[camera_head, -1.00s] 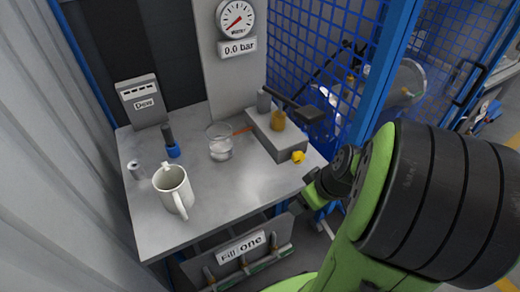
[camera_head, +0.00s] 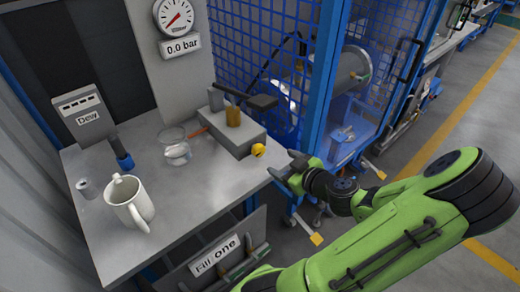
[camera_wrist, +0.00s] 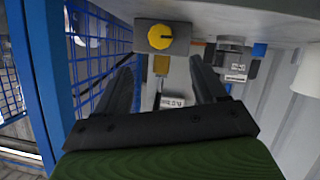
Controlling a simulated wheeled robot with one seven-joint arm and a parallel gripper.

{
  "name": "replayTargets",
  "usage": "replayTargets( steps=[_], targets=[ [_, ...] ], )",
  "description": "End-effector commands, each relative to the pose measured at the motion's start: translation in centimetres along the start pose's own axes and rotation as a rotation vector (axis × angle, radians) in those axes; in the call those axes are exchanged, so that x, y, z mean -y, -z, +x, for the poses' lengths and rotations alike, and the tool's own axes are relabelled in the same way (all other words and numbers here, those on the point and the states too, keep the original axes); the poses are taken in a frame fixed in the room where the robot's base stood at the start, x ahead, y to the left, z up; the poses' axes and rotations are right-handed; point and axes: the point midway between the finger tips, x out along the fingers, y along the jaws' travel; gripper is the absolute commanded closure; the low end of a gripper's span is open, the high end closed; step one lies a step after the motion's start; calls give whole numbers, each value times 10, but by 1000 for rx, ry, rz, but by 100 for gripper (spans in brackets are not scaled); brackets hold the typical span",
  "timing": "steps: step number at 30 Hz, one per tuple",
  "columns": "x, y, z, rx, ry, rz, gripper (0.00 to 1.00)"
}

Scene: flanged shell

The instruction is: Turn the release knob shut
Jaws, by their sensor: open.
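The release knob (camera_head: 258,150) is a small yellow round knob on the front end of a grey block (camera_head: 236,134) on the bench. In the wrist view the knob (camera_wrist: 160,37) faces me, with a dark pointer mark on it. My gripper (camera_head: 283,170) is at the bench's right edge, to the right of the knob and apart from it. In the wrist view my gripper (camera_wrist: 164,68) is open, its two dark fingers spread with nothing between them. The knob shows just beyond the gap between the fingertips.
A lever with a black handle (camera_head: 262,101) sits over the block. A glass beaker (camera_head: 177,152), a white mug (camera_head: 130,205) and a small metal cylinder (camera_head: 88,188) stand on the bench (camera_head: 195,200). A blue mesh guard (camera_head: 262,50) rises behind. The gauge (camera_head: 176,17) display reads 0.0 bar.

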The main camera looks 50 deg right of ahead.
Motion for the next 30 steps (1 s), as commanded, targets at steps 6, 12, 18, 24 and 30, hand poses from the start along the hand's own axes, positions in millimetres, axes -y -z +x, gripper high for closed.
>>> replayTargets(
  steps=[6, 12, 18, 24, 30],
  targets=[
    [3, -4, 59, -4, 6, -3, 29],
    [2, -3, 102, -3, 2, -1, 29],
    [1, -4, 119, 1, 0, 0, 29],
    [1, -3, 119, 1, 0, 1, 29],
    [1, -3, 119, 1, 0, 0, 57]
  ],
)
